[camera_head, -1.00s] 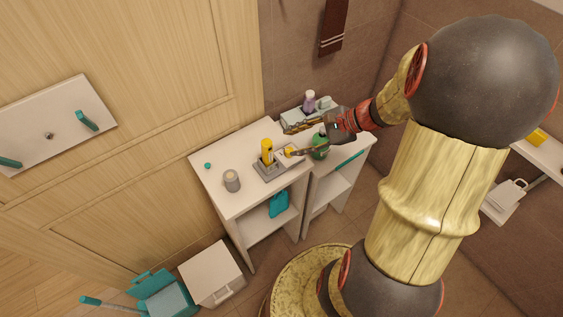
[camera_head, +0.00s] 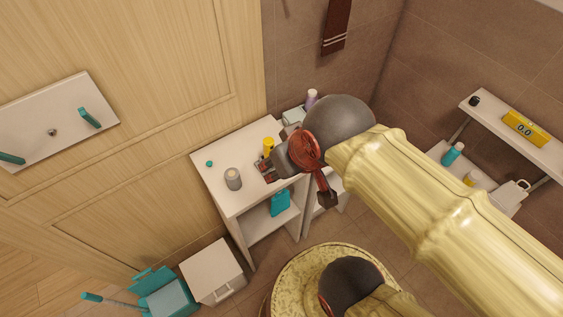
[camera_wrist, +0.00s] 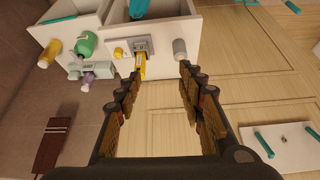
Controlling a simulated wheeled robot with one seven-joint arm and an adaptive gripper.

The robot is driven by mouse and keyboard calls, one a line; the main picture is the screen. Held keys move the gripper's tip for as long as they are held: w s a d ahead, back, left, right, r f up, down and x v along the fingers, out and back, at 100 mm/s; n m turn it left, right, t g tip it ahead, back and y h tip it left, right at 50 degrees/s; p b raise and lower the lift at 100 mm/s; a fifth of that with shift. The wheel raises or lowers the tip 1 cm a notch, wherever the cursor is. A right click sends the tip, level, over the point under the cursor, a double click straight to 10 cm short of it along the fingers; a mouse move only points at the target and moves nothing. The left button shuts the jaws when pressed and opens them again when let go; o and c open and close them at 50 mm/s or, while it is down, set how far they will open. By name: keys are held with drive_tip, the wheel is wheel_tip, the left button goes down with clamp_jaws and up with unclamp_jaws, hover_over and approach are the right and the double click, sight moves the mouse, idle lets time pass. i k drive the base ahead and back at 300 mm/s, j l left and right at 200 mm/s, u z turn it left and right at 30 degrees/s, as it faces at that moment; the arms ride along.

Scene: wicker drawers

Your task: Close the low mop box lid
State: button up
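A low teal box (camera_head: 168,300) stands on the floor at the bottom left of the head view. A teal flap (camera_head: 148,279) stands raised at its back, and a teal-ended handle (camera_head: 92,297) lies at its left. A low white box (camera_head: 212,272) with a front handle stands right of it; its top looks flat. I cannot tell for sure which is the mop box. Neither box is clearly seen in the wrist view. My gripper (camera_wrist: 162,70) is open and empty in the wrist view, apart from both boxes.
A white shelf unit (camera_head: 236,200) holds a grey cup (camera_head: 233,179), a yellow bottle (camera_head: 268,146) and a teal item (camera_head: 280,203) below. Wood panelling (camera_head: 150,200) stands behind the boxes. A wall shelf (camera_head: 510,128) is at right. Some floor shows between the boxes and my base.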

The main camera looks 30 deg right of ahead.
sight(146, 286)
drive_tip(key=u, duration=1.6)
